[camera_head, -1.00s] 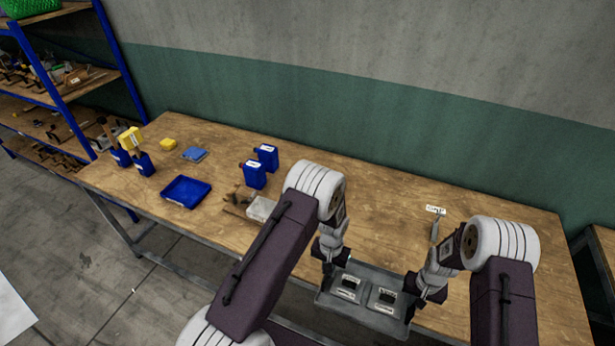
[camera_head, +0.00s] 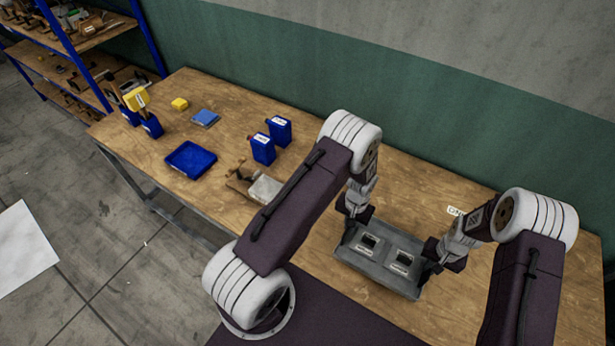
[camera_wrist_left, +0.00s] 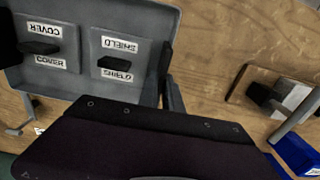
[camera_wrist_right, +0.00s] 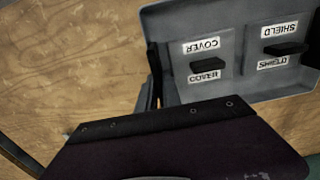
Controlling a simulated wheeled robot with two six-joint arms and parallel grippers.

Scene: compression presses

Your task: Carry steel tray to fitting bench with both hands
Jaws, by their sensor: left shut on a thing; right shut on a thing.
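The grey steel tray (camera_head: 374,272) is level between my two grippers, over the front part of the wooden bench (camera_head: 325,215). Whether its underside touches the wood cannot be told. In it lie a plate marked SHIELD (camera_wrist_left: 112,44) on the left and a plate marked COVER (camera_wrist_right: 208,62) on the right, each with a dark handle block. My left gripper (camera_head: 349,231) is shut on the tray's left end. My right gripper (camera_head: 431,265) is shut on its right end. The gripped spots are partly hidden by the fingers in both wrist views.
Left of the tray stand a clamp fixture with a pale block (camera_head: 264,189), two blue bottles (camera_head: 270,141), an empty blue tray (camera_head: 190,159), a blue pad (camera_head: 205,118) and a yellow block (camera_head: 180,104). A white label (camera_head: 455,211) lies behind the right gripper. Bare wood lies behind the tray.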

